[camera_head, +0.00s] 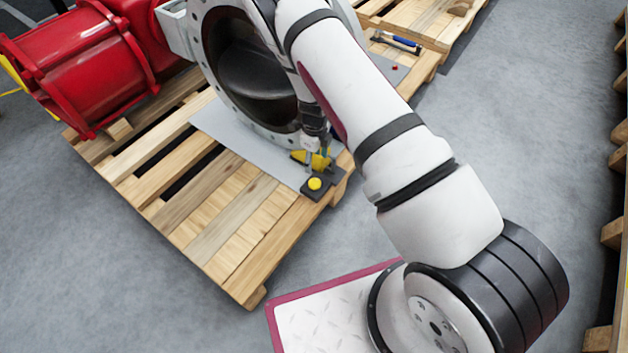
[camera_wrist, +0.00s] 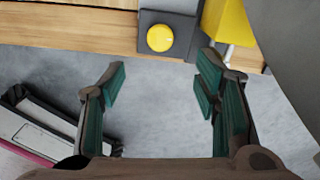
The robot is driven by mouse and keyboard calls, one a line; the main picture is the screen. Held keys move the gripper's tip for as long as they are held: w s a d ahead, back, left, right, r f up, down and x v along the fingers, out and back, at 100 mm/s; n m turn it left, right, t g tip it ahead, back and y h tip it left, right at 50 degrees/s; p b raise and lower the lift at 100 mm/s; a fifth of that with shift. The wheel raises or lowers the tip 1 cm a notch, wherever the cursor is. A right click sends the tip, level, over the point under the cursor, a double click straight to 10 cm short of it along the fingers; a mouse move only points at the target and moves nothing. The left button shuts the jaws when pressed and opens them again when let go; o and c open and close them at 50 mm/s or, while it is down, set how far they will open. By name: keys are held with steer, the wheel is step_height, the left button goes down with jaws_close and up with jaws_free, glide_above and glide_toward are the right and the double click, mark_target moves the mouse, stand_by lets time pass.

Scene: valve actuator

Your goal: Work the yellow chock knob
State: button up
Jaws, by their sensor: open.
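A round yellow knob (camera_head: 315,184) sits on a dark square block near the pallet's front right edge. In the wrist view the knob (camera_wrist: 160,38) shows at upper middle on its dark plate (camera_wrist: 178,20). A yellow wedge-like piece (camera_head: 318,160) is close behind it, and it also shows at the upper right of the wrist view (camera_wrist: 232,24). My gripper (camera_wrist: 162,84) is open and empty, its green-padded fingers apart. In the wrist view the knob lies beyond the fingertips, between their lines. I see no contact with it.
A big grey flanged valve body (camera_head: 212,78) stands on a grey plate on the wooden pallet (camera_head: 215,225), close beside my gripper. A red cylindrical actuator (camera_head: 85,60) is at left. A blue-handled hammer (camera_head: 400,42) lies behind. Grey floor is clear in front of the pallet.

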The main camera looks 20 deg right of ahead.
mark_target(315, 183)
step_height(315, 183, down, 13)
steer(key=b, duration=0.5)
steer(key=shift+r, duration=0.2)
steer(key=c, duration=1.1)
